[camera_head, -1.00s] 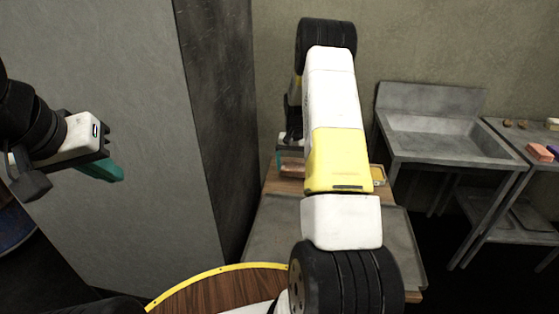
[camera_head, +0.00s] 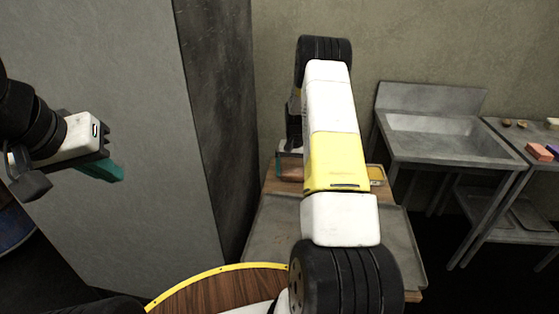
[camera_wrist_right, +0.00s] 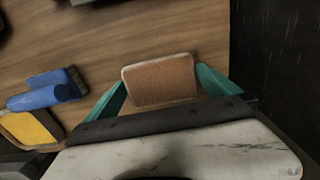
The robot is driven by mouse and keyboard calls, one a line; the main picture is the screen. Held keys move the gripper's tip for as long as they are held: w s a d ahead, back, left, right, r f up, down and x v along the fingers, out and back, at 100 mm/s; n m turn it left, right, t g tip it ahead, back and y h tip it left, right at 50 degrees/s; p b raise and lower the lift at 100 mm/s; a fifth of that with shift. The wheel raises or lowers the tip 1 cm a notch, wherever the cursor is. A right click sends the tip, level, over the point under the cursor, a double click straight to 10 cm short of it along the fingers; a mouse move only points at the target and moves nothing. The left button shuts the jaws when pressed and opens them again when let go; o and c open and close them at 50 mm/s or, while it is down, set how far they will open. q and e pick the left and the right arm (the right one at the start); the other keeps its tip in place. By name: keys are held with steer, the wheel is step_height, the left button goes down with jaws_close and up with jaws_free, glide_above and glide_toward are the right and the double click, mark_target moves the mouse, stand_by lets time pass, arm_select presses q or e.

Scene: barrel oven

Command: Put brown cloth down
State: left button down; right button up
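The brown cloth (camera_wrist_right: 160,80) is a small, light-edged rectangle over the wooden table top (camera_wrist_right: 85,50) in the right wrist view. My right gripper (camera_wrist_right: 161,74) has its teal fingers spread, one on each side of the cloth, with narrow gaps showing beside its lower part. Whether the tips touch it is hard to tell. In the head view my right arm hides most of this, and the cloth (camera_head: 291,172) shows only as a small brownish patch. My left gripper (camera_head: 100,170) is far left, in the air beside the grey wall; its finger opening is not clear.
A blue brush (camera_wrist_right: 45,92) and a yellow item (camera_wrist_right: 32,128) lie left of the cloth in the right wrist view. A metal sink (camera_head: 435,140) and a side table (camera_head: 520,135) with small items stand at the right. A dark pillar (camera_head: 220,120) is close on the left.

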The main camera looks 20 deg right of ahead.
steer(key=shift+r, duration=0.1)
step_height(320, 180, up, 12)
step_height(320, 180, up, 11)
steer(key=n+t, duration=0.1)
steer(key=t, duration=0.1)
glide_above(294, 172)
steer(key=s+a, duration=0.5)
steer(key=s+a+r+n+t+y, duration=0.1)
steer(key=s+a+r, duration=0.2)
steer(key=s+r, duration=0.15)
steer(key=s+a+r+n, duration=0.1)
steer(key=s+a+r, duration=0.1)
steer(key=s+r, duration=0.25)
steer(key=s+a+r+n+t, duration=0.1)
steer(key=s+a, duration=0.3)
steer(key=s, duration=0.6)
steer(key=s+a+r+n+t+y, duration=0.1)
steer(key=s+a, duration=0.3)
steer(key=s, duration=0.5)
steer(key=shift+s+r+n+t, duration=0.4)
steer(key=shift+r+t, duration=0.2)
steer(key=shift+r, duration=0.25)
